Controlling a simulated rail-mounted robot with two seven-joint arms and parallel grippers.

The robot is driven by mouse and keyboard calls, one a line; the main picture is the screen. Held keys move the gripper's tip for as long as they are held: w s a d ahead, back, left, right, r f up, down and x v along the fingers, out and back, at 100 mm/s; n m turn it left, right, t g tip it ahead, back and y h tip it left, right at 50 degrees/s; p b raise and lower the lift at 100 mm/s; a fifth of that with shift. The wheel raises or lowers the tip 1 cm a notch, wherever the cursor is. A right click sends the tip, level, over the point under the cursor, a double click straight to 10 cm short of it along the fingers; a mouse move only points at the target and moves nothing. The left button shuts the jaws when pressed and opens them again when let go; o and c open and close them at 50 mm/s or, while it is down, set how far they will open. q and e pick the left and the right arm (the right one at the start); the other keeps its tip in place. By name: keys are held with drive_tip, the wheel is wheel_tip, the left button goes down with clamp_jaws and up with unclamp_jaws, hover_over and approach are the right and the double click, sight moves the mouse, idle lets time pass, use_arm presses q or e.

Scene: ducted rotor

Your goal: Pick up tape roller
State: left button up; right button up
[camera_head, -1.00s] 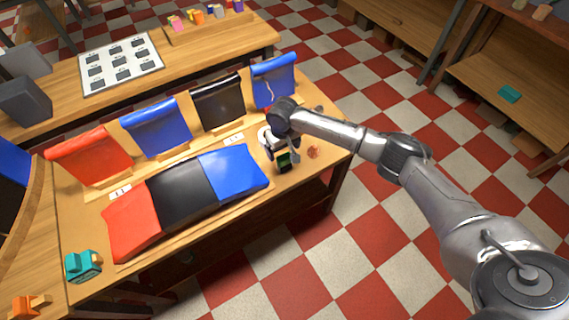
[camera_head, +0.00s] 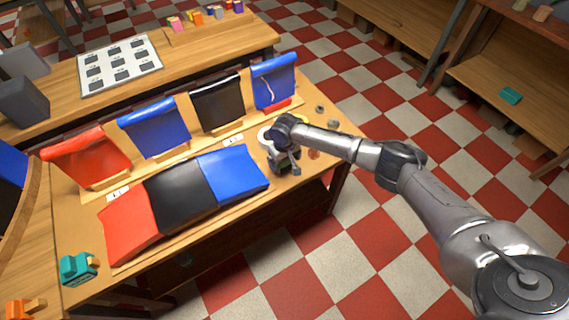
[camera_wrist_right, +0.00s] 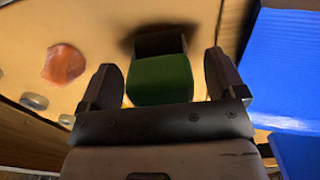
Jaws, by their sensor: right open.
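A green block with a dark upper part (camera_wrist_right: 160,82), which I take to be the tape roller, stands on the tan bench top in the right wrist view. My right gripper (camera_head: 286,166) is open, over the right end of the bench. In the right wrist view its two dark fingers (camera_wrist_right: 162,76) are on either side of the green block, with gaps showing. In the head view the gripper hides the block. My left gripper is not in view.
The blue panel (camera_head: 233,168) lies just left of my right gripper. A small reddish disc (camera_head: 313,154) and grey round pieces (camera_head: 333,124) lie to its right. Upright red, blue and black sheets line the bench's back. A teal tool (camera_head: 78,268) sits at front left.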

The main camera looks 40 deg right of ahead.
drive_tip(key=shift+c, duration=0.3)
drive_tip(key=c, duration=1)
drive_tip(key=shift+r, duration=0.1)
drive_tip(key=shift+r, duration=0.55)
drive_tip(key=r, duration=0.1)
drive_tip(key=r+p, duration=0.1)
drive_tip(key=r, duration=0.1)
drive_tip(key=shift+s+d+r, duration=0.2)
drive_tip(key=shift+s+d, duration=0.05)
drive_tip(key=shift+d, duration=0.15)
drive_tip(key=s+d+r, duration=0.2)
drive_tip(key=d, duration=0.1)
drive_tip(key=s+d+r+p, duration=0.1)
drive_tip(key=s+d+r, duration=0.1)
drive_tip(key=d, duration=0.1)
drive_tip(key=s+d+r+p, duration=0.1)
drive_tip(key=s+d+r, duration=0.1)
drive_tip(key=shift+s+d+r, duration=0.1)
drive_tip(key=shift+d+r, duration=0.05)
drive_tip(key=shift+d, duration=0.25)
